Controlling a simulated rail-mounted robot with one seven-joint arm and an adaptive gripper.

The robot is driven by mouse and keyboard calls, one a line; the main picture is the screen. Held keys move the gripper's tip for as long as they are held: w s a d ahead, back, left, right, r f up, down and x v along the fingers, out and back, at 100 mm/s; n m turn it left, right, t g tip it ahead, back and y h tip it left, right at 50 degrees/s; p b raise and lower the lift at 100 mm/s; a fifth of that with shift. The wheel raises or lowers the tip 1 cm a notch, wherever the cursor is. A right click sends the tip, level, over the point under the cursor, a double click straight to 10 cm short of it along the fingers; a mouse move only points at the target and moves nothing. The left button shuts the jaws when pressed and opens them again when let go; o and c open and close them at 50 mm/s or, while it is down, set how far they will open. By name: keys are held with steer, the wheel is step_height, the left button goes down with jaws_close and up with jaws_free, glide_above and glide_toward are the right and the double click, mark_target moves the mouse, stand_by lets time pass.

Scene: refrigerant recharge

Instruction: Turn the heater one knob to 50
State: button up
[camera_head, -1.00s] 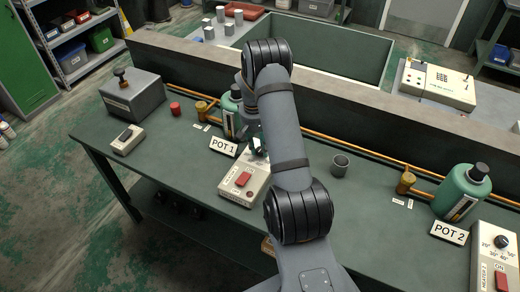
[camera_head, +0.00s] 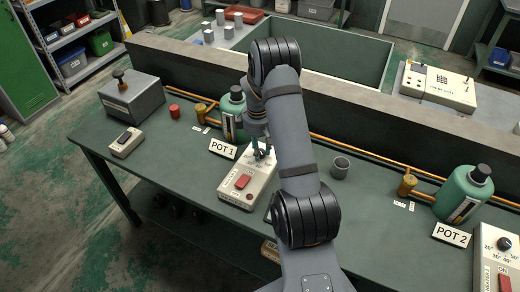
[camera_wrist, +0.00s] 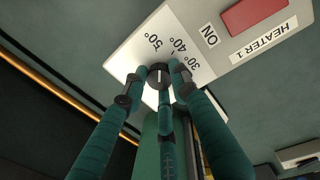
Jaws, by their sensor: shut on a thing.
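The heater one box (camera_head: 233,198) is a pale unit on the bench, in front of the POT 1 sign. It fills the top of the wrist view, with a "HEATER 1" label and marks 30°, 40° and 50°. Its black knob (camera_wrist: 159,71) carries a white line that stands roughly upright in the wrist view, on the side of the 50° mark; the exact reading is hard to tell. My gripper (camera_wrist: 160,82) has green fingers closed around the knob. In the head view my gripper (camera_head: 261,153) is at the far end of the box.
A red switch (camera_head: 242,181) marked ON sits on the same box. A green POT 1 bottle (camera_head: 233,118) stands close behind my gripper. The heater two box (camera_head: 490,262) and POT 2 bottle (camera_head: 463,193) are at far right.

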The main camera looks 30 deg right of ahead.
steer(key=shift+s+f+n, duration=0.15)
steer(key=shift+s+n, duration=0.1)
steer(key=shift+n, duration=0.85)
steer(key=o, duration=1.2)
steer(key=shift+w+d, duration=0.1)
steer(key=shift+c, duration=0.2)
steer(key=shift+w+r, duration=0.1)
steer(key=shift+r, duration=0.3)
step_height(320, 180, up, 11)
steer(key=s, duration=0.1)
steer(key=shift+a+r, duration=0.2)
steer(key=shift+a, duration=0.15)
